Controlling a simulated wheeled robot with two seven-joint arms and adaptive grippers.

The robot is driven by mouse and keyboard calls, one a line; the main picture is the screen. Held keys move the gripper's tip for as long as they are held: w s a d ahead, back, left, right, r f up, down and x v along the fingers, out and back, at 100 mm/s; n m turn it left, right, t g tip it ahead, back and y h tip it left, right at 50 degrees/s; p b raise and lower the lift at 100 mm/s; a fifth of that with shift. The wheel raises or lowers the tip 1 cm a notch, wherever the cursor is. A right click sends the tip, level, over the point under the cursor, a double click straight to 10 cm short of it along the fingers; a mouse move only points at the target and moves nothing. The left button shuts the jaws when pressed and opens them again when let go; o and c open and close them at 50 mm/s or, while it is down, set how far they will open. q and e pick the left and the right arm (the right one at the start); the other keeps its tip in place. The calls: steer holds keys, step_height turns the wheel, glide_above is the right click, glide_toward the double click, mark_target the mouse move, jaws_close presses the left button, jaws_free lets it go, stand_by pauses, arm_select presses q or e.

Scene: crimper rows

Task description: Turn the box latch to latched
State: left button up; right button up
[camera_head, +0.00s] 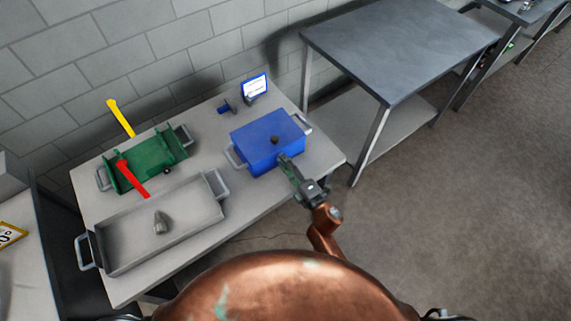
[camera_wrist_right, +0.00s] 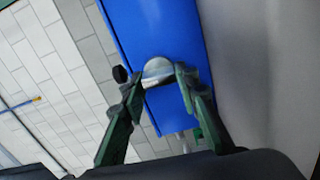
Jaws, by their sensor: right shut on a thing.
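In the right wrist view the blue box (camera_wrist_right: 160,30) fills the upper middle. A rounded silver latch (camera_wrist_right: 158,70) sits on its face. My right gripper (camera_head: 285,161) is at the box's near side. In the wrist view its green fingers (camera_wrist_right: 163,80) are closed on the latch, one on each side. The latch is hidden in the head view, and its exact angle is hard to tell. My left gripper is out of view.
A green crate (camera_head: 172,149) with red and yellow handles and a grey tray (camera_head: 185,222) holding a small grey part (camera_head: 160,223) stand left of the box. A small sign (camera_head: 255,87) and a blue piece (camera_head: 226,107) stand behind it. A steel table (camera_head: 400,50) is at right.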

steer(key=shift+f+n, duration=0.1)
steer(key=shift+n, duration=0.4)
steer(key=o, duration=1.1)
steer(key=shift+o, duration=0.2)
steer(key=v, duration=1.2)
